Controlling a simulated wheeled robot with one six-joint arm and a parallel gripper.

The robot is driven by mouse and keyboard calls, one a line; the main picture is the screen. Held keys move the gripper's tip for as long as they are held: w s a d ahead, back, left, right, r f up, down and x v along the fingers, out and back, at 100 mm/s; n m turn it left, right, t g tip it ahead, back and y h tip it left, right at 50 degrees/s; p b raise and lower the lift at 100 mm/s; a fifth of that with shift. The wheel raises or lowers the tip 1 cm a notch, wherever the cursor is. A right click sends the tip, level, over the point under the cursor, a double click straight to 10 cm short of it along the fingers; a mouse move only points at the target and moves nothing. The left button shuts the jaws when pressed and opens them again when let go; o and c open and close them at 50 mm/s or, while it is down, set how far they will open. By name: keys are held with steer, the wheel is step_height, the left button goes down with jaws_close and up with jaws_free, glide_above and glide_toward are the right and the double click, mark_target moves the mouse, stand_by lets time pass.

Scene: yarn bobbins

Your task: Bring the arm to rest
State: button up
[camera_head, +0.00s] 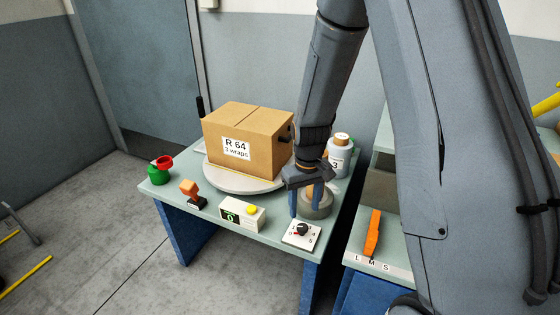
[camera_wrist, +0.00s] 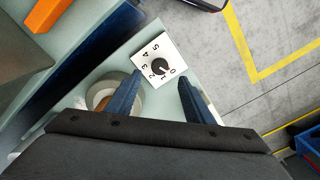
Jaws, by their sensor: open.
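My gripper (camera_head: 308,200) hangs at the end of my arm over the right side of the pale green table. Its two blue fingers are apart with nothing between them, and they show in the wrist view (camera_wrist: 158,100). Just beyond the fingertips is a white dial plate (camera_wrist: 159,61) with a black knob, numbered 0 to 5. In the head view the dial plate (camera_head: 302,235) lies at the table's front right corner, just below the fingers. I cannot tell whether the fingers touch anything. A grey round item (camera_head: 318,207) stands partly hidden behind the fingers.
A cardboard box (camera_head: 245,140) marked "R 64 3 wraps" sits on a round turntable (camera_head: 225,181). An orange tool (camera_head: 372,234) lies right.

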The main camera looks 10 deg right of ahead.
steer(key=s+r+m, duration=0.2)
steer(key=s+r, duration=1.1)
steer(key=s, duration=0.3)
steer(key=shift+s, duration=0.2)
steer(key=shift+s+r, duration=0.1)
steer(key=shift+s, duration=0.35)
steer(key=shift+c, duration=0.2)
